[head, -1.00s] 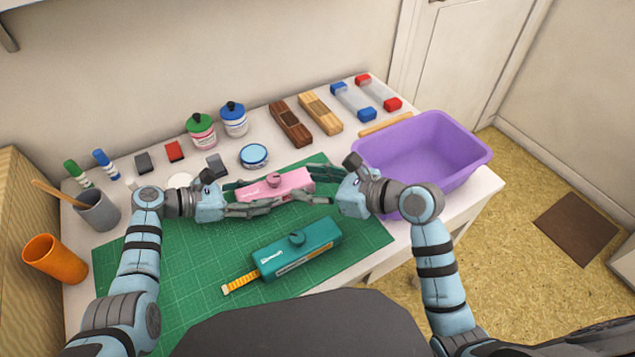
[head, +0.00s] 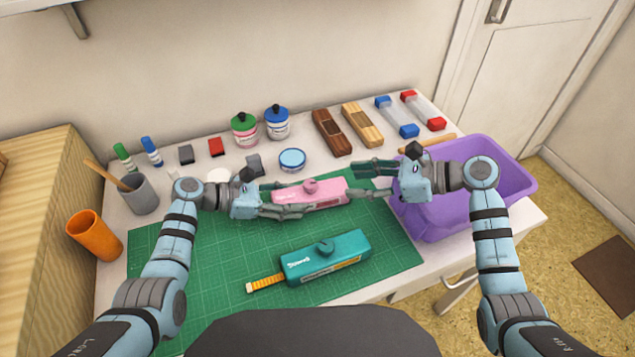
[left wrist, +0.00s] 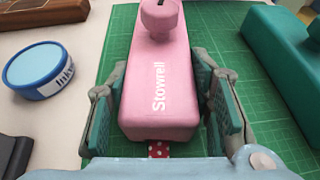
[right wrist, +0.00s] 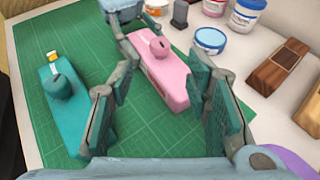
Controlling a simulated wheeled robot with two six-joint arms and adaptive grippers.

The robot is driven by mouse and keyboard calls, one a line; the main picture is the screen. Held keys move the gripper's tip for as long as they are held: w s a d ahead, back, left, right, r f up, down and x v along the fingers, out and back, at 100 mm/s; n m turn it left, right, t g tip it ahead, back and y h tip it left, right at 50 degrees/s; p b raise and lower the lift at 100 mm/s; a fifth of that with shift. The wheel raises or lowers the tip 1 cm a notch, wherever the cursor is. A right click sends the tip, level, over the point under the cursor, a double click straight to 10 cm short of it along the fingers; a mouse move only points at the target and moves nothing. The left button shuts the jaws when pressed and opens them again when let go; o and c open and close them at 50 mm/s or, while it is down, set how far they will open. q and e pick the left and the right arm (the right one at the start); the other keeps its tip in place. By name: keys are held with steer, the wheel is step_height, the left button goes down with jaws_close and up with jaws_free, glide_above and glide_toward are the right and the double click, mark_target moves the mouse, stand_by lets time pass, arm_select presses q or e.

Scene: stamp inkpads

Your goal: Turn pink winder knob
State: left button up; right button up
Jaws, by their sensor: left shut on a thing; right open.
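The pink winder body (head: 330,192) lies on the green mat, with its round pink knob (head: 311,186) on top. In the left wrist view its white lettering (left wrist: 158,88) and a red dotted tape end (left wrist: 158,149) show. My left gripper (head: 288,202) is shut on the left end of the pink body, a finger on each side. My right gripper (head: 358,181) is open at the body's right end. In the right wrist view the knob (right wrist: 159,47) stands beyond its spread fingers, apart from them. A teal winder (head: 335,256) with a yellow tape lies nearer me.
A purple tub (head: 445,222) stands close below and behind my right gripper. A blue round tin (head: 292,159), bottles and wooden blocks (head: 331,132) stand behind the mat. Orange (head: 93,236) and grey cups are at left. The mat's (head: 205,290) front left is clear.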

mark_target(311, 185)
arm_select(q)
steer(key=shift+a, duration=0.1)
arm_select(e)
steer(key=x, duration=1.1)
jaws_close()
steer(key=shift+s+a+f+m+t+h, duration=0.1)
steer(key=shift+s+m+t+h, duration=0.1)
steer(key=shift+m+t+h, duration=0.75)
steer(key=m+t+h, duration=0.1)
steer(key=m+t, duration=0.1)
steer(key=t, duration=0.1)
steer(key=shift+m, duration=0.35)
jaws_free()
